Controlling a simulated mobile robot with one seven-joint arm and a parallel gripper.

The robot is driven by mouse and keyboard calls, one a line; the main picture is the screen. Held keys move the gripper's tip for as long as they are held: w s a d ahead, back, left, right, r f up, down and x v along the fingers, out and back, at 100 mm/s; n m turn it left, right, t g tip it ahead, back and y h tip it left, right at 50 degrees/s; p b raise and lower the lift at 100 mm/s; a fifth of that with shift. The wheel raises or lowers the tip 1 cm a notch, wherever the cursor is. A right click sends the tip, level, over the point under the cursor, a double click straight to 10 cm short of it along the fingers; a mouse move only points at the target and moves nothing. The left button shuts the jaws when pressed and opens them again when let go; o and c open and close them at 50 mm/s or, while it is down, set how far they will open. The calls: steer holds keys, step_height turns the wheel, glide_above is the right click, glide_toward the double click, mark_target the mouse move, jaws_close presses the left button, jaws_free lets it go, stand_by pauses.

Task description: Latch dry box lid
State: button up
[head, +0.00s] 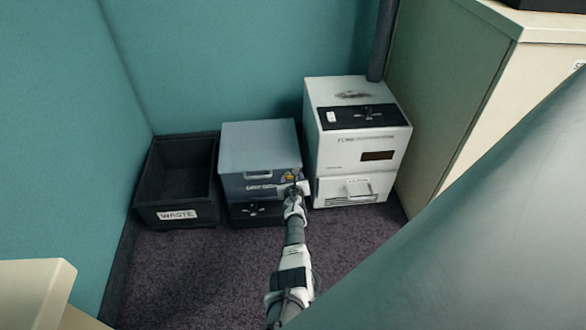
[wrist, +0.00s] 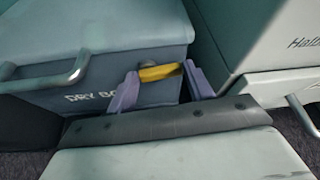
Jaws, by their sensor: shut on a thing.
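The dry box (head: 258,150) stands on the carpet, a grey-blue box with its lid down. Its lettering shows in the wrist view (wrist: 60,80), with the lid handle at the left. A yellow latch (wrist: 160,73) is on the box's front, near its right side. My gripper (head: 293,186) reaches the right part of the box front. In the wrist view its two purple fingers (wrist: 162,85) stand at either end of the yellow latch and are shut on it. The latch's lower part and whether it is engaged are hard to tell.
A black waste bin (head: 178,215) stands left of the box. A white fume unit (head: 345,152) with a drawer stands close on the right. Teal partitions close off the back and left. Carpet in front of the bin is clear.

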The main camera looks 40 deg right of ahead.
steer(key=n, duration=0.1)
steer(key=n+h, duration=0.1)
steer(key=shift+w+a+r+n+g+h, duration=0.25)
steer(key=shift+a+n+g+h, duration=0.05)
steer(key=shift+n+g+h, duration=0.1)
steer(key=n, duration=0.1)
steer(key=n+h, duration=0.1)
steer(key=shift+w+a+n+h, duration=0.2)
steer(key=shift+a+n+h, duration=0.1)
steer(key=shift+n, duration=0.1)
steer(key=n+b, duration=0.1)
steer(key=n+h, duration=0.1)
steer(key=a+n+h+b, duration=0.1)
steer(key=n, duration=0.1)
steer(key=shift+w+f+b, duration=0.25)
steer(key=shift+b, duration=0.05)
steer(key=shift+a+n+h+b, duration=0.1)
steer(key=shift+n+h+b, duration=0.55)
steer(key=shift+n, duration=0.45)
steer(key=shift+w+n+b, duration=0.1)
steer(key=shift+n+b, duration=0.2)
steer(key=shift+n, duration=0.1)
steer(key=o, duration=1)
steer(key=shift+a, duration=0.15)
